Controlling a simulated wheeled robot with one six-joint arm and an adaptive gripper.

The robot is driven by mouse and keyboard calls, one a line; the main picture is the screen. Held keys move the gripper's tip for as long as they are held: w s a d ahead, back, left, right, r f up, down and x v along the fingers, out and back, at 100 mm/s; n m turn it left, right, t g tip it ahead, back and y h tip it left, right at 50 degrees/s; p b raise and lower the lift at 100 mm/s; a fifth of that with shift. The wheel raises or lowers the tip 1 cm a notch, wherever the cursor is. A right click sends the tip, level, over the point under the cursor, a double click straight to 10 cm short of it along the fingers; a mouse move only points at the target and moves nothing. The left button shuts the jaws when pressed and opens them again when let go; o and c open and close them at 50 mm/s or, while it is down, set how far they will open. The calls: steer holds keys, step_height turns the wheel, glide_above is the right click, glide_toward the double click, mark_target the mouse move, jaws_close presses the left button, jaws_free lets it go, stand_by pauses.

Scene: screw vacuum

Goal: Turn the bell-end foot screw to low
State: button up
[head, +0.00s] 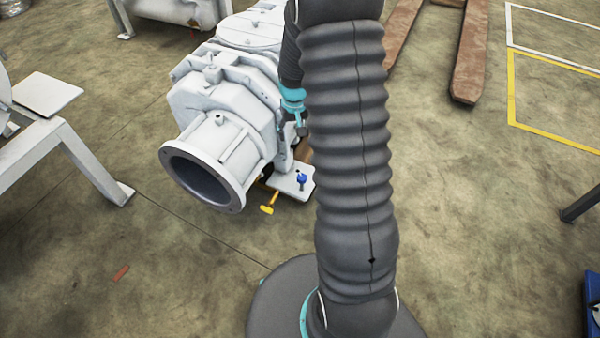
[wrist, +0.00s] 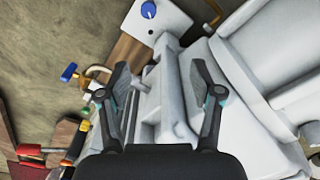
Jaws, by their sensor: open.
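The bell-end foot screw (head: 301,180) has a blue head and stands on a white foot plate beside the wide round flange of the white vacuum pump (head: 222,95). In the wrist view a blue screw head (wrist: 148,9) on a white plate shows at the top edge, apparently the same one. My gripper (wrist: 161,68) is open and empty, its two fingers spread over the pump's side, with the blue head well beyond the fingertips. In the head view my arm hides much of the gripper; its visible part is above and behind the foot plate.
A yellow handle (head: 268,206) sticks out below the flange. In the wrist view a brass fitting with a blue knob (wrist: 69,72) and a red-handled thing (wrist: 32,150) lie at left. A white frame (head: 75,145) stands at left; the floor in front is mostly clear.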

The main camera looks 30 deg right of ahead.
steer(key=g, duration=0.1)
glide_above(302, 177)
step_height(302, 177, down, 11)
steer(key=shift+m, duration=0.3)
step_height(302, 177, down, 14)
steer(key=shift+w+b, duration=0.15)
steer(key=shift+b, duration=0.35)
steer(key=c, duration=1.1)
